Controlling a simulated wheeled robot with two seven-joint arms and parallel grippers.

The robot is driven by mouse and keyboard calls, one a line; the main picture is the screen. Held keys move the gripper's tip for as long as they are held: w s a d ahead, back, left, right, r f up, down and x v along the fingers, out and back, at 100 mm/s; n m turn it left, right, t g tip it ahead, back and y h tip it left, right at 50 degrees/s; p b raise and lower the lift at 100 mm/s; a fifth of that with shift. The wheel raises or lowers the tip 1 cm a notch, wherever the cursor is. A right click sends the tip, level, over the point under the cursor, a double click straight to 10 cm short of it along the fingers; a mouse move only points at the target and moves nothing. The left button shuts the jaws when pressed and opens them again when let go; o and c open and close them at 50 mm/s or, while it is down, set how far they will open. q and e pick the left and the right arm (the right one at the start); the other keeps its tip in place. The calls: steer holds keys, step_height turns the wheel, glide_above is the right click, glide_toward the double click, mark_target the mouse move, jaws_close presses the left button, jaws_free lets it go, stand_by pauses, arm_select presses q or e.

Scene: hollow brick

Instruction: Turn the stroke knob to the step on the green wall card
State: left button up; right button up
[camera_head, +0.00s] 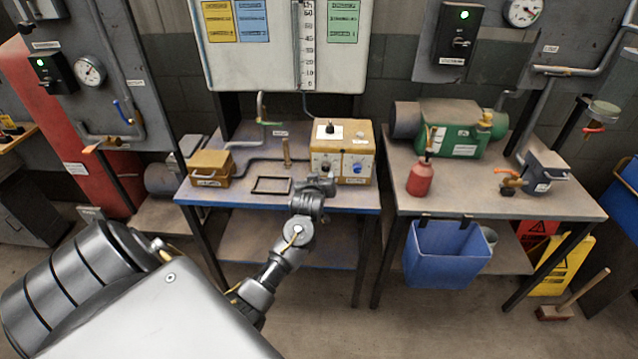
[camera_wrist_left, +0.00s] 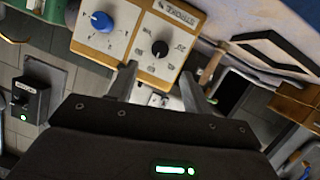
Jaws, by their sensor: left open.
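The yellow control box (camera_head: 368,136) stands on the left bench and carries a black knob (camera_head: 324,168) and a blue knob (camera_head: 356,168) on white dial plates. In the left wrist view the black knob (camera_wrist_left: 160,48), with a STROKE label by its dial, lies ahead of the fingers; the blue knob (camera_wrist_left: 101,21) is to its left. The knob's exact step is too small to read. My left gripper (camera_wrist_left: 158,85) is open and empty, apart from the black knob; it also shows in front of the box in the head view (camera_head: 320,185). The green wall card (camera_head: 343,22) hangs upper right on the white board, its text unreadable.
The right bench holds a green machine (camera_head: 450,130) and a red bottle (camera_head: 421,177). A gap separates the benches.

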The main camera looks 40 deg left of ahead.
arm_select(q)
steer(key=shift+v, duration=1.5)
steer(key=shift+r, duration=0.1)
steer(key=d+f+m+h, duration=0.1)
steer(key=d+f+m, duration=0.15)
steer(key=f, duration=0.55)
steer(key=d+f+m+h, duration=0.1)
steer(key=d+f+m, duration=0.15)
steer(key=f, duration=0.55)
steer(key=s+d+f+m+g+h, duration=0.2)
steer(key=s+d+f, duration=0.1)
steer(key=s+f, duration=0.55)
steer(key=s+d+f+m+g+h, duration=0.15)
steer(key=s+d+f, duration=0.3)
steer(key=f, duration=0.75)
steer(key=s+d+f+m+g, duration=0.1)
steer(key=s+f, duration=0.4)
steer(key=s, duration=0.8)
steer(key=s+d+f+g+h, duration=0.1)
steer(key=s+d+f+g, duration=0.2)
steer(key=s, duration=1)
steer(key=s+d+f+m+g, duration=0.1)
steer(key=s+d+f+g, duration=0.2)
steer(key=s+f, duration=0.4)
steer(key=s+g, duration=0.1)
steer(key=s, duration=0.5)
steer(key=shift+f+m+h, duration=0.35)
steer(key=shift+f, duration=0.05)
